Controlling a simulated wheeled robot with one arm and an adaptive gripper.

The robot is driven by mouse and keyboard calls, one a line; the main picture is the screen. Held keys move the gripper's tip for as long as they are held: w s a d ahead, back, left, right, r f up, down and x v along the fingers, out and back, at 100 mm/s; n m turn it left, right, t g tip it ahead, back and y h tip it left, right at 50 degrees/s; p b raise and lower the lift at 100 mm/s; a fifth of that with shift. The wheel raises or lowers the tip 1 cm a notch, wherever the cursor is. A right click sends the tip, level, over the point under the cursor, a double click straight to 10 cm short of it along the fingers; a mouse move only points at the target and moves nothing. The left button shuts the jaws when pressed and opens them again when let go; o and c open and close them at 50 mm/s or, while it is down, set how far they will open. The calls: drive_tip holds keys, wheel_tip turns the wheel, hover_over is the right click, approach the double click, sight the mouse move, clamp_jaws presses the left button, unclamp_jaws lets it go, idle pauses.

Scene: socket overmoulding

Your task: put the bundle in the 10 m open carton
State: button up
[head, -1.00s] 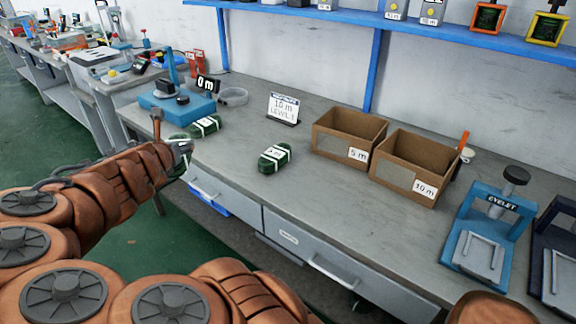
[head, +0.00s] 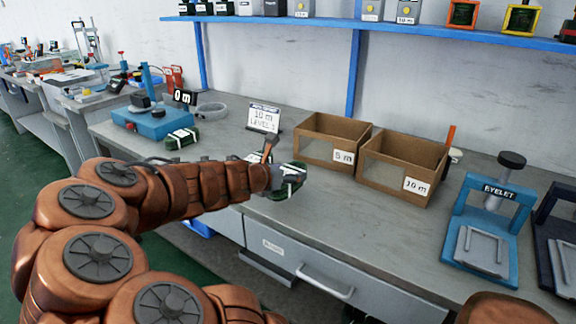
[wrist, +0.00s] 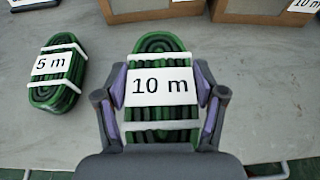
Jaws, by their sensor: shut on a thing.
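My gripper (head: 288,180) is shut on a green bundle (wrist: 160,88) with white bands and a "10 m" label. The bundle also shows at the arm's end in the head view (head: 290,184), in front of the cartons. The brown open carton marked 10 m (head: 386,178) stands on the bench to the right of and behind the gripper. Its front edge shows at the top right of the wrist view (wrist: 248,12). The inside of the carton is mostly hidden by its walls.
The 5 m carton (head: 314,151) adjoins it on the left. A "5 m" bundle (wrist: 57,72) lies left of my gripper; another green bundle (head: 182,138) lies by the blue device (head: 150,122). A 10 m sign (head: 264,117) stands behind. A blue eyelet press (head: 490,225) is right.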

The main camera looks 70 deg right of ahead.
drive_tip(key=w+d, duration=0.2)
drive_tip(key=d, duration=0.2)
drive_tip(key=w+d+f, duration=0.1)
drive_tip(key=w+d, duration=0.1)
drive_tip(key=d, duration=0.3)
drive_tip(key=w+d+b, duration=0.1)
drive_tip(key=w+d, duration=0.1)
drive_tip(key=d, duration=0.3)
drive_tip(key=shift+f, duration=0.2)
drive_tip(key=shift+f+b, duration=0.55)
drive_tip(key=shift+f, duration=1.15)
drive_tip(key=shift+f, duration=0.15)
drive_tip(key=o, duration=1.1)
drive_tip(key=shift+r, duration=0.2)
drive_tip(key=shift+p+v, duration=0.85)
drive_tip(key=shift+v, duration=5.15)
drive_tip(key=shift+a, duration=0.15)
